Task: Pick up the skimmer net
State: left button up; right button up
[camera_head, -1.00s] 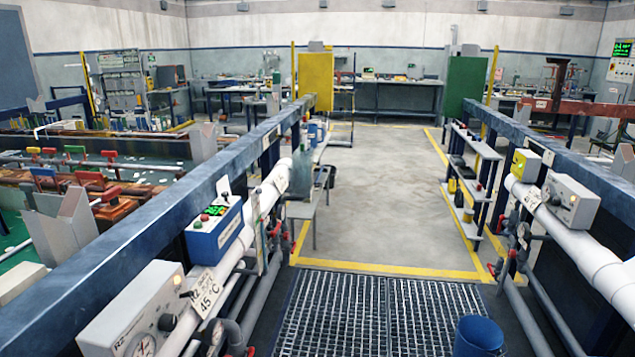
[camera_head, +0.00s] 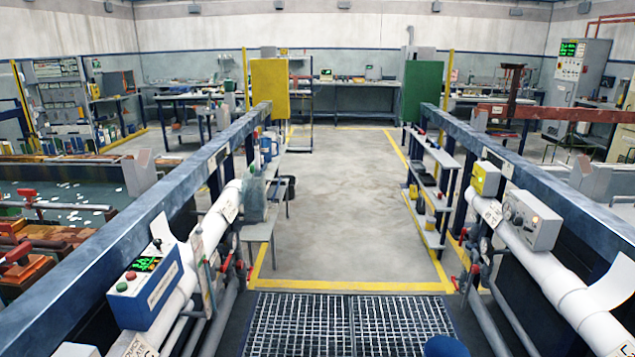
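I cannot make out a skimmer net for certain anywhere in the head view. Neither of my grippers shows in this view. The small items on the bench (camera_head: 258,233) left of the aisle and on the grey shelf rack (camera_head: 436,200) to its right are too small or overlapped to identify clearly.
A metal grating (camera_head: 300,325) covers the near aisle floor. A blue bucket (camera_head: 446,347) stands at its lower right. White pipes with valves line both sides, with a blue control box (camera_head: 148,285) at left. Clear concrete floor (camera_head: 345,200) lies ahead, between a yellow panel (camera_head: 270,90) and a green panel (camera_head: 416,90).

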aim_at(273, 197)
jog(key=i+z, duration=0.3)
jog(key=i, duration=2.2)
jog(key=i+l, duration=0.1)
jog(key=i, duration=2.2)
jog(key=i+u, duration=0.45)
jog(key=i+l+u, duration=0.65)
jog(key=i+u, duration=0.2)
jog(key=i+l+u, duration=0.6)
jog(key=l+u, duration=0.3)
jog(key=l, duration=0.2)
jog(key=i+l+u, duration=0.15)
jog(key=l+u, duration=0.25)
jog(key=l, duration=0.25)
jog(key=i+l, duration=0.35)
jog(key=i, duration=0.15)
